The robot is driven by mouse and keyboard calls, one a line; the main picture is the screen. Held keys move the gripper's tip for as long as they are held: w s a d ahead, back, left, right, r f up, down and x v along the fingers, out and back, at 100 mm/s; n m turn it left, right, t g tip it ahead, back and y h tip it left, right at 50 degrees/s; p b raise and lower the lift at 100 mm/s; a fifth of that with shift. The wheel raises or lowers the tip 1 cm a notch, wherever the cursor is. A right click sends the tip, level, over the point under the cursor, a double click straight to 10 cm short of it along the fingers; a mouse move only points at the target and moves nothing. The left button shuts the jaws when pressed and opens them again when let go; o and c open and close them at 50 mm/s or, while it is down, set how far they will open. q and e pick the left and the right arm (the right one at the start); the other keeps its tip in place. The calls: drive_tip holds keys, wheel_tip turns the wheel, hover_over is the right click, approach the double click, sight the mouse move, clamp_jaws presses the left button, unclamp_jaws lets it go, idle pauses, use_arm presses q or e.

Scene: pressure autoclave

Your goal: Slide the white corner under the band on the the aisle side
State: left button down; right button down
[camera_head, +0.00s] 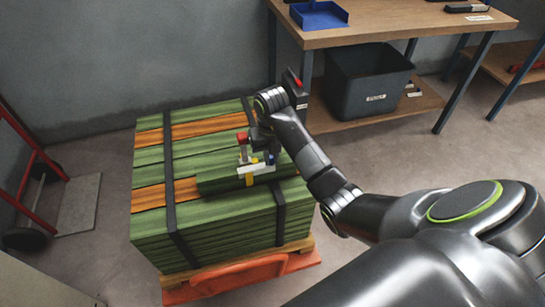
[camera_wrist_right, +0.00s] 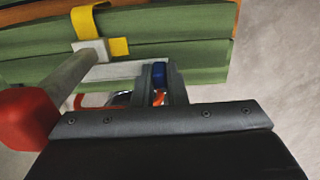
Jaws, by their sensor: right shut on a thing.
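A stack of green and orange boards (camera_head: 155,225) stands on a pallet, with two dark bands over it, a left band (camera_head: 170,165) and a right band (camera_head: 280,215). My right gripper (camera_head: 262,159) is over the stack's top near the right band and hides part of it. It is shut on a whitish piece (camera_head: 257,169), which seems to be the white corner. In the wrist view the whitish piece (camera_wrist_right: 125,71) runs left from the fingertips (camera_wrist_right: 160,85), near yellow parts (camera_wrist_right: 118,47). I cannot tell whether it touches the band. My left gripper is out of view.
A red-ended grey rod (camera_wrist_right: 75,72) is close beside the fingers. A wooden workbench (camera_head: 400,25) with a blue tray (camera_head: 320,17) and a dark bin (camera_head: 365,85) stands behind. A red hand truck (camera_head: 22,140) is at left. An orange piece (camera_head: 235,276) lies at the pallet's front.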

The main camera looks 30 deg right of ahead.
drive_tip(key=shift+a, duration=0.1)
idle(0.3)
drive_tip(key=c, duration=1.4)
unclamp_jaws()
drive_tip(key=shift+r, duration=0.1)
